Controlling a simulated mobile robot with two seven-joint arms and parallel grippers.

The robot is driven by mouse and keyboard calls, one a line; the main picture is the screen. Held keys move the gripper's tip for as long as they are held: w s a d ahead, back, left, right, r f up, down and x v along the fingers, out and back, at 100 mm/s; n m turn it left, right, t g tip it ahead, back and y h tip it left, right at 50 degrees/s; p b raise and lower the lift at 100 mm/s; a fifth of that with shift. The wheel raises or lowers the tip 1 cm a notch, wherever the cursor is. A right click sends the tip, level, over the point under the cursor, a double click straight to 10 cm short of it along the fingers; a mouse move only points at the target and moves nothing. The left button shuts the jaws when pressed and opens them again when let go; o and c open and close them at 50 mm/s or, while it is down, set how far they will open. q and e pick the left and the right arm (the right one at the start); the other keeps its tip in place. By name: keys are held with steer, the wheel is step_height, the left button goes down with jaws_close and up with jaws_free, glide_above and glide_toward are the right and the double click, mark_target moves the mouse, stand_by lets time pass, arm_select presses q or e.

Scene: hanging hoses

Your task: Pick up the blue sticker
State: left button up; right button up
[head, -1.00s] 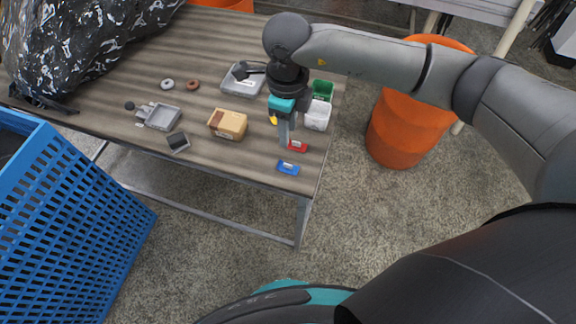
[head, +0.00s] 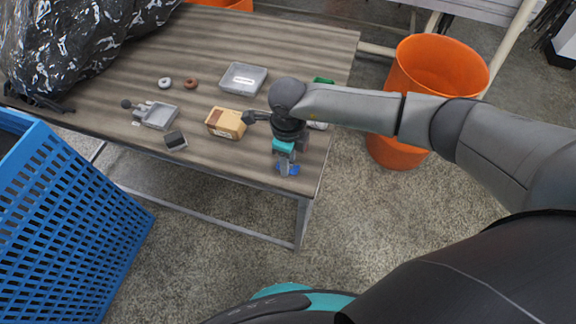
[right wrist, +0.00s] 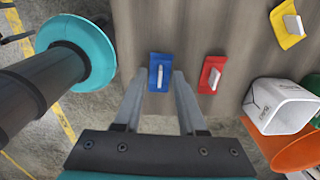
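The blue sticker (right wrist: 161,72) lies flat on the table near its front edge, with a pale raised tab on top. In the head view the blue sticker (head: 294,169) is partly hidden by my right gripper (head: 284,170). In the right wrist view my right gripper (right wrist: 160,85) is open, its two fingers apart. The fingertips are close to the blue sticker, the left one by its left edge and the right one by its right edge. Nothing is held. My left gripper does not show.
A red sticker (right wrist: 212,74) lies just right of the blue one, and a yellow one (right wrist: 288,24) farther off. A white bin (right wrist: 282,106) stands nearby. A cardboard box (head: 226,123) and grey trays (head: 243,78) stand on the table. An orange barrel (head: 405,150) is beside it.

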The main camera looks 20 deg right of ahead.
jaws_close()
stand_by(0.6)
